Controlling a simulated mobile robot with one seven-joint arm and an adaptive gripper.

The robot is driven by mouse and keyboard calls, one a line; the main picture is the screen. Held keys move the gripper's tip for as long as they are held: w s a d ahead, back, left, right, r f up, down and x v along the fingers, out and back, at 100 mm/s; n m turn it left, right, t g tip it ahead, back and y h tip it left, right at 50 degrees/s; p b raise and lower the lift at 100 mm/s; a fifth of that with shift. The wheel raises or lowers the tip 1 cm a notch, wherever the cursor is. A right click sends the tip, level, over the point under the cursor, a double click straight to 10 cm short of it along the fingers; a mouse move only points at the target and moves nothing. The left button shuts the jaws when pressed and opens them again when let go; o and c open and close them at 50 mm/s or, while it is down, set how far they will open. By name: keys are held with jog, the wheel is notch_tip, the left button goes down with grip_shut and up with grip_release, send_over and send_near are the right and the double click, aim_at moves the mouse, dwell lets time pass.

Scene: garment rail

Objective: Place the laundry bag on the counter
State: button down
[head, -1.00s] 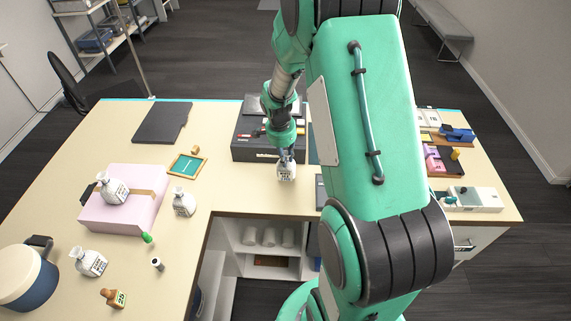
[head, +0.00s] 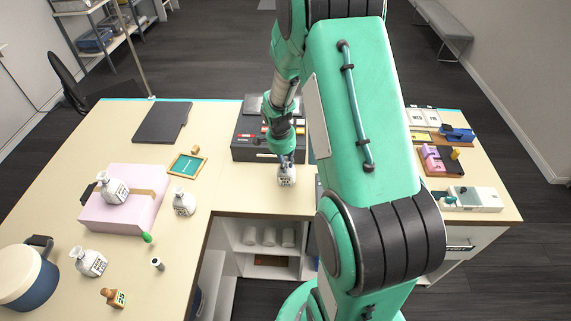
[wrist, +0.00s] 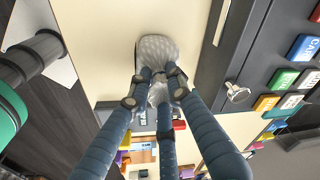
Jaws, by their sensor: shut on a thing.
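A small white laundry bag with dark print (head: 287,176) is in my gripper (head: 287,160), at the inner edge of the cream counter (head: 240,185). My gripper is shut on the bag's gathered neck, and the bag hangs upright below the fingers. In the wrist view the bag's pale patterned body (wrist: 158,48) shows beyond the closed fingertips (wrist: 158,82), against the counter top. I cannot tell whether its base touches the counter. Similar bags stand on the pink box (head: 113,188), beside that box (head: 184,202) and at the front left (head: 88,262).
A dark case with coloured tags (head: 255,140) stands just behind the held bag. A framed green board (head: 187,166) and a dark flat pad (head: 163,122) lie to the left. Open shelves with white rolls (head: 268,237) are below the counter edge. Bare counter lies left of the bag.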

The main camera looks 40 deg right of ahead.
jog(key=shift+f, duration=0.1)
jog(key=c, duration=1.6)
grip_release()
jog(key=shift+r, duration=0.2)
jog(key=r, duration=0.4)
jog(key=a+r, duration=0.1)
jog(key=r, duration=0.6)
jog(key=shift+s+a+r, duration=0.15)
jog(key=shift+a+r, duration=0.2)
